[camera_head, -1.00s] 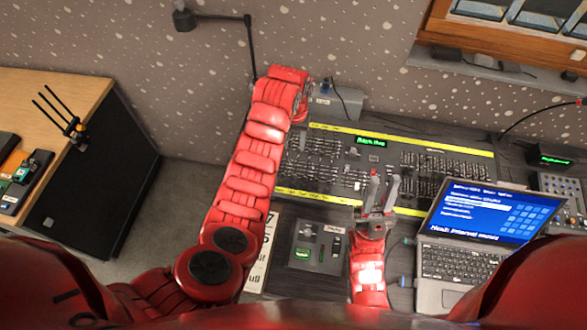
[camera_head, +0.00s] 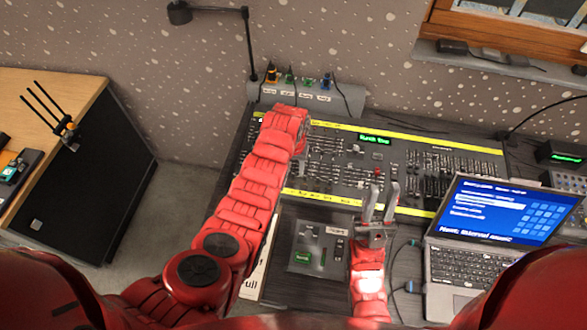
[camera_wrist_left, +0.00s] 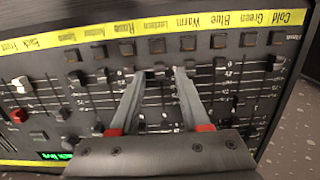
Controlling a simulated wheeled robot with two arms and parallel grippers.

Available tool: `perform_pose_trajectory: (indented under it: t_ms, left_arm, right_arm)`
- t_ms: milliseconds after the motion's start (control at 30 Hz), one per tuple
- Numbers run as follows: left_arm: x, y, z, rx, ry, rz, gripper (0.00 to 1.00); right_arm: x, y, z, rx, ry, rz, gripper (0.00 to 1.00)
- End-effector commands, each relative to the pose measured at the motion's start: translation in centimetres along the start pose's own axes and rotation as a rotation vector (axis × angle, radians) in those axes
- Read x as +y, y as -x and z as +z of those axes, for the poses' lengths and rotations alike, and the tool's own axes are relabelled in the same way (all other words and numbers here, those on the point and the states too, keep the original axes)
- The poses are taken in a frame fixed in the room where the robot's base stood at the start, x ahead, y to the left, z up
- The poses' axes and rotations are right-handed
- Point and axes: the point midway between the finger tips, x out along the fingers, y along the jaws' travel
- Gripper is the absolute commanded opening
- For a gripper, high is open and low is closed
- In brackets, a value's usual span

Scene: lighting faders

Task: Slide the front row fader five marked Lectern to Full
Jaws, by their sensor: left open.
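The fader console (camera_head: 345,187) lies on the desk, with yellow label strips along its rows. My right gripper (camera_head: 381,190) is open and appears empty, near the console's front edge. Which cap belongs to Lectern is unclear.
A laptop (camera_head: 470,265) stands at the right front, and a small control box (camera_head: 318,248) lies between my arms. A socket box with plugs (camera_head: 300,94) is behind the console. A wooden desk (camera_head: 60,95) stands at the far left.

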Motion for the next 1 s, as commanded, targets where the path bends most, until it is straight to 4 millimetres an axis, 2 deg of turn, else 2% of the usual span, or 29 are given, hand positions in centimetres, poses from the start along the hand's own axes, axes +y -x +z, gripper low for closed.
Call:
perform_pose_trajectory:
  t_ms: [233,500,767,1000]
  left_arm:
    - [0.02,-1.07,0.03,0.001,0.000,0.000,0.46]
    - [0.01,-1.17,0.02,0.002,0.000,0.000,0.46]
    - [0.01,-1.16,0.01,0.002,0.000,0.000,0.00]
    - [0.00,-1.16,0.01,0.002,0.000,0.000,0.00]
  right_arm:
    - [0.02,-0.33,-0.05,0.000,0.000,0.000,0.30]
    - [0.02,-0.32,-0.05,0.000,0.000,0.000,0.30]
    - [0.02,-0.31,-0.05,0.000,0.000,0.000,0.30]
    - [0.02,-0.32,-0.05,0.000,0.000,0.000,0.30]
